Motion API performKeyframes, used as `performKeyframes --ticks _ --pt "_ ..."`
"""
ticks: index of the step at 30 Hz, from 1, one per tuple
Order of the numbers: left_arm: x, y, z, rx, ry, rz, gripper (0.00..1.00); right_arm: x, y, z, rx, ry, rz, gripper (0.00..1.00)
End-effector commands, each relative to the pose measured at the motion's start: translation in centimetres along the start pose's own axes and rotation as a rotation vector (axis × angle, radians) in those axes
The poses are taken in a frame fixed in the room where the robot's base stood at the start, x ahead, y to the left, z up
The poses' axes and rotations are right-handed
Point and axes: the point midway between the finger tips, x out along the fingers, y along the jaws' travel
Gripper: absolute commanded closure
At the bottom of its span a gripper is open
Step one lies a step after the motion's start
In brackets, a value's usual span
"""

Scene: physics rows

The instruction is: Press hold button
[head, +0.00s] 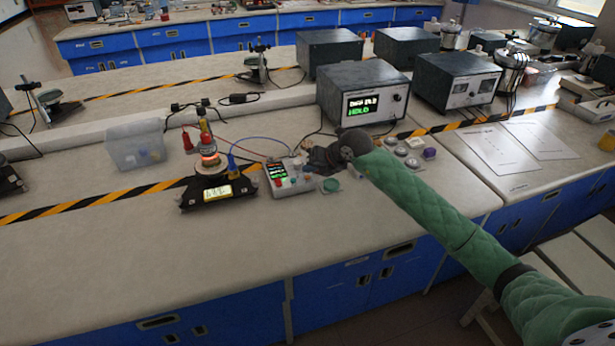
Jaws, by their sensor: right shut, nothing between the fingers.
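My right gripper (312,161) is shut and empty, low over the right back part of the box. I cannot tell if its tips touch a button, and it hides part of the box. A dark meter unit (334,97) behind it shows green text that looks like "HOLD". My left gripper is not in view.
A black stand with a glowing part (208,187) is left of the box, joined by thin wires. A clear bin (135,146) stands further left. Small round weights (402,152) lie right of my gripper. The front left of the bench is clear.

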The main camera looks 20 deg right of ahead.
Motion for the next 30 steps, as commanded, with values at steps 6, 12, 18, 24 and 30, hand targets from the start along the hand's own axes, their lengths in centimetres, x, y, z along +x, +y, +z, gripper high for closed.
performKeyframes --ticks 6,12,18,24,30 --pt "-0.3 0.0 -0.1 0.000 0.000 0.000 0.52 -0.4 0.2 0.3 0.000 -0.001 0.000 1.00" --pt "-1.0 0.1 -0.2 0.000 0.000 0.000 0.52 -1.4 1.1 1.1 0.000 -0.001 0.001 1.00" --pt "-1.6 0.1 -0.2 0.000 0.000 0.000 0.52 -2.5 1.8 1.9 0.000 0.000 0.000 1.00" --pt "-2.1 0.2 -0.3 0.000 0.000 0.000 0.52 -3.5 2.5 2.5 -0.001 -0.001 0.000 1.00" --pt "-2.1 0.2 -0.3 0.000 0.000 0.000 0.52 -3.5 2.5 2.5 0.000 0.000 0.000 1.00"
